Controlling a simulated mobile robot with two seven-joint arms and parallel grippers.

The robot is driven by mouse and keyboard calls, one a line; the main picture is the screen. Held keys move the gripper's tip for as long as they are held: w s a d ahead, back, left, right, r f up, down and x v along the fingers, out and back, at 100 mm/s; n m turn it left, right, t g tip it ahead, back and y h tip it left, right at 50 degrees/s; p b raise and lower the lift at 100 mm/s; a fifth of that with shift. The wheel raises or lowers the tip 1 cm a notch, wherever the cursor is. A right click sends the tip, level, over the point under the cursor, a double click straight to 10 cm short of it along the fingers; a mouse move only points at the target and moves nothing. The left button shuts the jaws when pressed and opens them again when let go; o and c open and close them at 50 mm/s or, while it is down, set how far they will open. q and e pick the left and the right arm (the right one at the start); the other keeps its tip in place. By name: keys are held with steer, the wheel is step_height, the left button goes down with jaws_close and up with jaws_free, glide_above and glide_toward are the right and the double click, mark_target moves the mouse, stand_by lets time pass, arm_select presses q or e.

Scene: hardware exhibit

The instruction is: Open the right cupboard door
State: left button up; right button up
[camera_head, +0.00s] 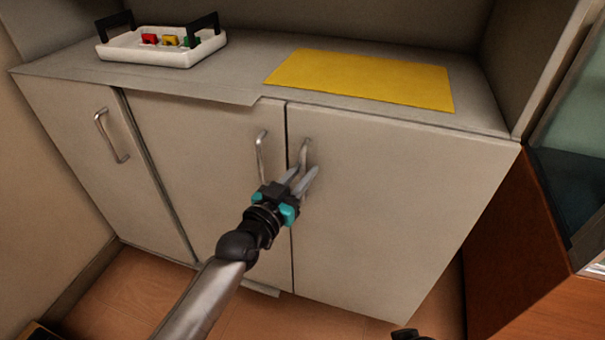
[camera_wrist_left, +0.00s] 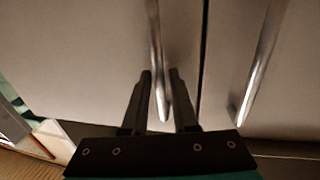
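The right cupboard door (camera_head: 400,210) is a pale grey panel and looks shut, level with the door beside it. Its upright metal bar handle (camera_head: 305,152) is near its left edge. My left gripper (camera_head: 304,181) reaches up to this handle from the front. In the left wrist view the handle (camera_wrist_left: 157,40) runs between the two fingers (camera_wrist_left: 160,75), which are apart with a narrow gap on each side, so the gripper is open around it. The handle of the middle door (camera_wrist_left: 262,65) is to the right there.
The left door (camera_head: 85,150) and middle door (camera_head: 200,150) are shut. On the countertop (camera_head: 240,75) are a white tray (camera_head: 150,57) with black handles and small coloured pieces, and a yellow mat (camera_head: 365,80). A reddish-brown cabinet (camera_head: 500,250) stands close at the right.

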arm_select(q)
jaws_close()
stand_by(1.4)
